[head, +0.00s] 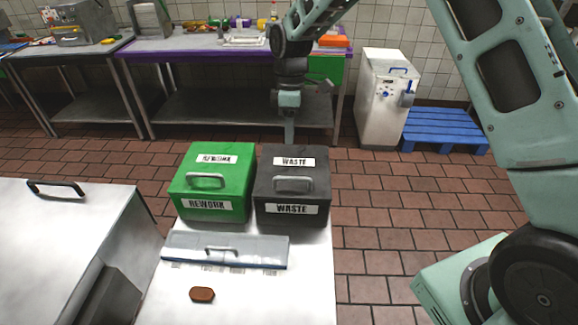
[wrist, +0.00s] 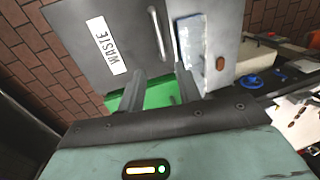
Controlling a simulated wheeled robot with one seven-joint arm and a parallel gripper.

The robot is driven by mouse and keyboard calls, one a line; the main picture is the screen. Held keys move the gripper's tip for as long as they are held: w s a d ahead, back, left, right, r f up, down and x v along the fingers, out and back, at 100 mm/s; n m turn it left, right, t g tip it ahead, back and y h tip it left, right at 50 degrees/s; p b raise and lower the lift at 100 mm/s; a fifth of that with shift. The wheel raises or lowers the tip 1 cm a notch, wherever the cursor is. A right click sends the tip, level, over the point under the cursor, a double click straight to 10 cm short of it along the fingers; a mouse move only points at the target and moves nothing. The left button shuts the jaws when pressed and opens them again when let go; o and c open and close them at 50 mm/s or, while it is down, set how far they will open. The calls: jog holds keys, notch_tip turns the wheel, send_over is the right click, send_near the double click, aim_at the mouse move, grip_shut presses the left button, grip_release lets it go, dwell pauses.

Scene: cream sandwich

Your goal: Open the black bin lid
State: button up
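The black bin (head: 292,208) labelled WASTE stands at the back right of the steel table, its lid (head: 294,173) shut. A grey bar handle (head: 294,184) is on the lid. In the wrist view the lid (wrist: 85,20), its white label (wrist: 108,45) and the handle (wrist: 156,32) show ahead of the fingers. My gripper (head: 289,134) points down over the far side of the bin, seen edge-on in the head view. In the wrist view my gripper (wrist: 162,82) has its fingers apart with nothing between them, clear of the handle.
The green REWORK bin (head: 213,206) stands close on the left of the black bin. A lidded grey tray (head: 190,248) and a brown piece (head: 202,294) lie in front on the table (head: 312,295). Open tiled floor (head: 400,200) is to the right.

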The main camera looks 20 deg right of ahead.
jog(key=f+p, duration=0.1)
jog(key=f, duration=0.3)
jog(key=s+f+p, duration=0.1)
jog(key=f, duration=0.3)
jog(key=s+a+f+p, duration=0.1)
jog(key=f+p, duration=0.1)
jog(key=f, duration=0.2)
jog(key=shift+s, duration=0.1)
grip_shut()
